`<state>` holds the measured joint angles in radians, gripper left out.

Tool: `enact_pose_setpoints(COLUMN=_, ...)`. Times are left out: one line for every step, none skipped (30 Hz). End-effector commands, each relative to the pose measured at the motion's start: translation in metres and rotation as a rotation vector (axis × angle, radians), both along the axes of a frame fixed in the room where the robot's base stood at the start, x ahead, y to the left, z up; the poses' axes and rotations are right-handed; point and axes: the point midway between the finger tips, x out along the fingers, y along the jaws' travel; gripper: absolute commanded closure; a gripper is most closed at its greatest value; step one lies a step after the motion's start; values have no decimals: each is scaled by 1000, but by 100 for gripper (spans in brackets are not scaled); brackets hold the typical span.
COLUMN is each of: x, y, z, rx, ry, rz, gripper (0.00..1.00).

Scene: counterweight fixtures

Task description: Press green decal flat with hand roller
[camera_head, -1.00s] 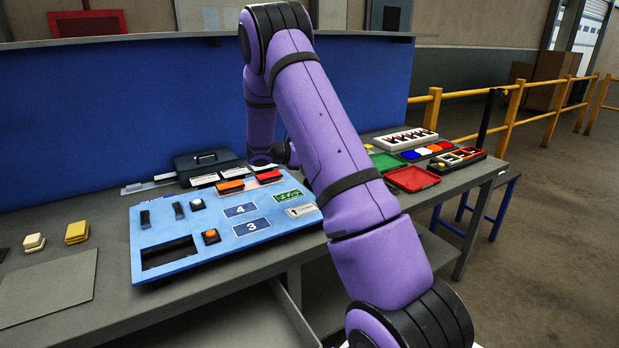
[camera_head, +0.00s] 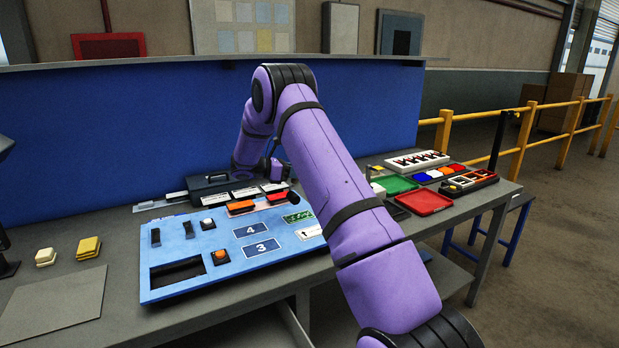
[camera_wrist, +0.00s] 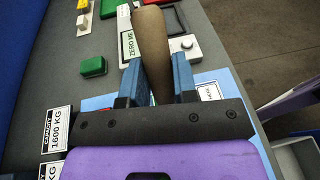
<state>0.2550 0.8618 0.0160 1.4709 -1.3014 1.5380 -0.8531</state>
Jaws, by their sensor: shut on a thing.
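The green decal (camera_head: 297,217) lies on the light blue panel (camera_head: 205,275), its right end close to the edge of my arm in the head view. I cannot tell whether it lies fully flat. In the wrist view, my gripper (camera_wrist: 156,72) is shut on a long brown rounded thing, which I take to be the hand roller (camera_wrist: 151,45). Its far end sticks out beyond the blue fingers. My arm hides the gripper in the head view. The green decal is not clear in the wrist view.
Capacity plates (camera_wrist: 57,129) lie at the left in the wrist view. A green block (camera_wrist: 93,66) and a white device (camera_wrist: 185,42) lie ahead. A dark box (camera_head: 214,184), a red tray (camera_head: 424,202) and a green tray (camera_head: 396,186) stand on the bench.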

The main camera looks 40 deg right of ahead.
Motion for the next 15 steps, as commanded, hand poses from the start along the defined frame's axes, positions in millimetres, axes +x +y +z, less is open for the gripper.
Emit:
enact_pose_setpoints(x=5, y=1, z=0, rx=2, ry=-1, rz=-2, gripper=97)
enact_pose_setpoints(x=7, y=2, z=0, rx=2, ry=-1, rz=-3, gripper=97)
enact_pose_setpoints(x=9, y=3, z=0, rx=3, ry=0, rz=-4, gripper=97)
enact_pose_setpoints(x=9, y=3, z=-1, rx=4, ry=0, rz=-5, gripper=97)
enact_pose_setpoints(x=10, y=4, z=-1, rx=4, ry=0, rz=-5, gripper=97)
enact_pose_setpoints(x=10, y=4, z=-2, rx=4, ry=1, rz=-5, gripper=97)
enact_pose_setpoints(x=10, y=4, z=-3, rx=4, ry=1, rz=-5, gripper=97)
enact_pose_setpoints(x=10, y=4, z=-5, rx=4, ry=1, rz=-5, gripper=97)
enact_pose_setpoints(x=10, y=4, z=-6, rx=4, ry=1, rz=-5, gripper=97)
enact_pose_setpoints(x=10, y=4, z=-8, rx=3, ry=1, rz=-5, gripper=97)
enact_pose_setpoints(x=10, y=4, z=-10, rx=3, ry=1, rz=-5, gripper=97)
enact_pose_setpoints(x=10, y=4, z=-13, rx=3, ry=1, rz=-4, gripper=97)
enact_pose_setpoints(x=10, y=4, z=-15, rx=4, ry=0, rz=-4, gripper=97)
enact_pose_setpoints(x=10, y=4, z=-18, rx=4, ry=0, rz=-4, gripper=97)
enact_pose_setpoints(x=10, y=4, z=-22, rx=4, ry=2, rz=-4, gripper=97)
